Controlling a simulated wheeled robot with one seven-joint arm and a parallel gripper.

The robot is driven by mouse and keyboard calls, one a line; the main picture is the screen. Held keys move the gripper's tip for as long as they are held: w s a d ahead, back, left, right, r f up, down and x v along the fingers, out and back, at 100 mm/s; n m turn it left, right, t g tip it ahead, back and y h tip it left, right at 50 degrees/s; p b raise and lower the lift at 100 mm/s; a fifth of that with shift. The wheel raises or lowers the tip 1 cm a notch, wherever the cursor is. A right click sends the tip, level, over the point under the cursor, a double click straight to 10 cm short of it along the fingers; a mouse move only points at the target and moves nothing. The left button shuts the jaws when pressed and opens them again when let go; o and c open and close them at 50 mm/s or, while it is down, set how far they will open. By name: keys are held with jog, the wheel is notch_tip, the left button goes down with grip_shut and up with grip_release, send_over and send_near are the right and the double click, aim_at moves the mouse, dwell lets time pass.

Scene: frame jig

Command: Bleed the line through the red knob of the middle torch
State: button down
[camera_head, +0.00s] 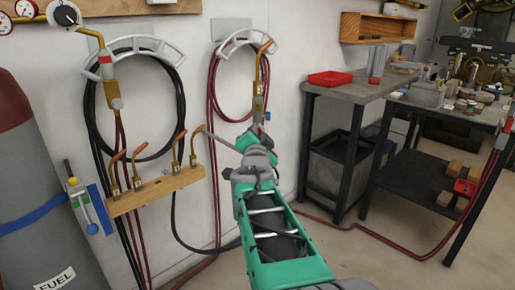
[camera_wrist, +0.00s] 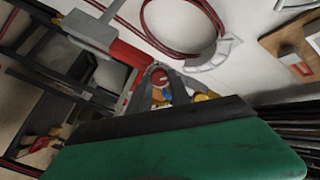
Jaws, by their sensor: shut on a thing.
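The middle torch (camera_head: 259,95) hangs upright on the wall, with a brass body and a curved copper tip, below a white hose hanger. My gripper (camera_head: 262,132) is at the lower end of this torch. In the wrist view, the red knob (camera_wrist: 158,75) sits between the fingertips of my gripper (camera_wrist: 162,80), which is shut on it. A bit of blue and some brass show just behind the fingers there. In the head view the gripper and arm hide the knob.
Red hoses run down the wall and across the floor.

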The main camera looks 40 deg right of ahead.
jog(key=m+b, duration=0.8)
jog(key=shift+f+b, duration=0.2)
jog(key=shift+b, duration=0.15)
dwell(0.4)
jog(key=c, duration=1.2)
grip_release()
jog(key=shift+r, duration=0.1)
